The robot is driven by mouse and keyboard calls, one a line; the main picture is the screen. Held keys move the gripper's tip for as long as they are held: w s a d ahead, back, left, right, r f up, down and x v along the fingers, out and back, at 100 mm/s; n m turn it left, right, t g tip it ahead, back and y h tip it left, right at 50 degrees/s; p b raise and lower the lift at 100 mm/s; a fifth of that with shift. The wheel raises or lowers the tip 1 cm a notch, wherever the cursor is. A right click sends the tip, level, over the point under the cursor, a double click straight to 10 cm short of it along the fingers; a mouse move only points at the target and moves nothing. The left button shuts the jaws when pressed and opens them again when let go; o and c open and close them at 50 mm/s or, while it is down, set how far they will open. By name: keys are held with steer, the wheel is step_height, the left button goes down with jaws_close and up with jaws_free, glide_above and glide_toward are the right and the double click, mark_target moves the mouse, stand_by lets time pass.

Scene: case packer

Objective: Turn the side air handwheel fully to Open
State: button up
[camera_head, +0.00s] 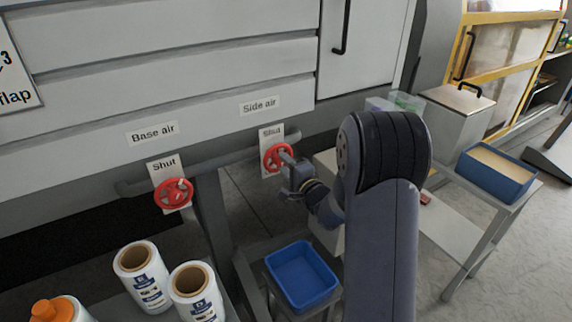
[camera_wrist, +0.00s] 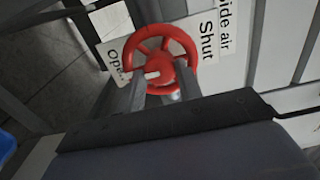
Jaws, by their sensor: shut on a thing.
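The red side air handwheel (camera_head: 277,157) sits on the pipe under the "Side air" label (camera_head: 260,106), in front of a white plate (camera_head: 271,134) reading "Shut" at its top. In the wrist view the handwheel (camera_wrist: 160,58) is close ahead, with "Shut" on one side and a partly hidden "Open" on the other. My gripper (camera_head: 288,165) is at the handwheel from the right. In the wrist view its two fingers (camera_wrist: 160,88) reach the wheel's near rim and are shut on it. A pale mark shows near the wheel's hub.
A similar red base air handwheel (camera_head: 174,193) is on the same pipe to the left, under the "Base air" label (camera_head: 153,133). A blue tray (camera_head: 302,276) stands below my gripper. White rolls (camera_head: 143,276) stand at lower left. A blue bin (camera_head: 496,172) is at right.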

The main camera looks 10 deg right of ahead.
stand_by(0.3)
steer(key=o, duration=1)
steer(key=shift+c, duration=0.2)
steer(key=b+v, duration=0.1)
steer(key=v, duration=0.9)
steer(key=shift+s+b, duration=0.4)
steer(key=shift+w+d, duration=0.1)
steer(key=p+x, duration=0.2)
steer(key=x, duration=0.8)
steer(key=shift+w, duration=0.35)
